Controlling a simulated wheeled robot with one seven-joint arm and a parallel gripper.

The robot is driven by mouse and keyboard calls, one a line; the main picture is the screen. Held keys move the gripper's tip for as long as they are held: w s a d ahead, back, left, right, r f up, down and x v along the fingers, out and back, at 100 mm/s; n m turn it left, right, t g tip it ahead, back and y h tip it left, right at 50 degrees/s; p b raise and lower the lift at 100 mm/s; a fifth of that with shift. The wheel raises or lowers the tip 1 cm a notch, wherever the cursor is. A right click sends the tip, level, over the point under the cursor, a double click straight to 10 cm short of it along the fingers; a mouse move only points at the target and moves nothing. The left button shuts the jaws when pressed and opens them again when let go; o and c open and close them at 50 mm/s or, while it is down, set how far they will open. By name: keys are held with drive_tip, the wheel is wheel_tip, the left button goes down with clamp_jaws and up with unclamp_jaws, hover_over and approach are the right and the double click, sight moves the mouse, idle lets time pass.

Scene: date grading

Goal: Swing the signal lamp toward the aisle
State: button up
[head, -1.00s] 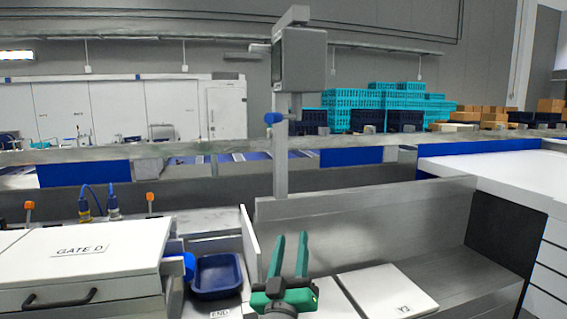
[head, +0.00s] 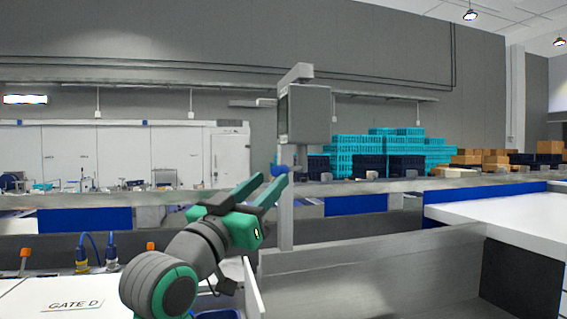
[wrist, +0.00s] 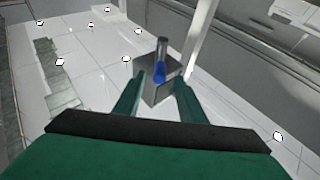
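The signal lamp (head: 309,114) is a grey box hung from the top of a grey post (head: 286,218). A blue knob (head: 279,169) shows below it, beside the post. My gripper (head: 270,181) is raised just in front of the post, its green fingers spread and pointing up toward the knob. In the wrist view, the lamp's grey housing (wrist: 152,94) and blue knob (wrist: 159,71) appear between and beyond the fingertips of my gripper (wrist: 160,82). The fingers look empty, and I cannot tell whether they touch anything.
A metal trough (head: 380,270) and a white counter (head: 500,218) lie to the right. Teal crates (head: 350,150) stand behind. The air around the lamp looks clear.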

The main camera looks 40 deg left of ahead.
sight(297, 130)
drive_tip(key=x, duration=1)
drive_tip(key=shift+w+r, duration=0.15)
drive_tip(key=shift+w, duration=0.1)
clamp_jaws()
